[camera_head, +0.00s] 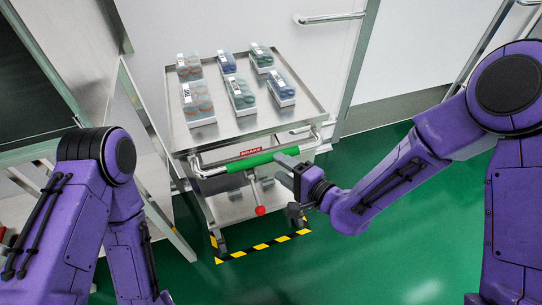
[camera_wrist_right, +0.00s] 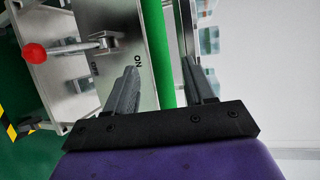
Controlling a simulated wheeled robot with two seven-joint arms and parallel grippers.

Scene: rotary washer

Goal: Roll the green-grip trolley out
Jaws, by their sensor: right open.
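The steel trolley (camera_head: 230,136) stands against the pale wall, its green grip (camera_head: 262,160) across the near end. My right gripper (camera_head: 287,166) is at the right part of the grip. In the right wrist view my open right gripper (camera_wrist_right: 160,82) has the green grip (camera_wrist_right: 162,50) running between its fingers, with gaps visible; I cannot tell how deep it sits. A brake lever with a red knob (camera_head: 260,210) hangs below the grip; the knob (camera_wrist_right: 34,53) also shows in the right wrist view beside ON and OFF marks. My left gripper is out of view.
Several trays of vials (camera_head: 240,92) stand on the trolley's top. Yellow-black floor tape (camera_head: 263,246) runs by its near wheels. A steel frame (camera_head: 155,185) stands close on the left. A door handle (camera_head: 330,18) is behind. Green floor (camera_head: 330,270) is clear in front.

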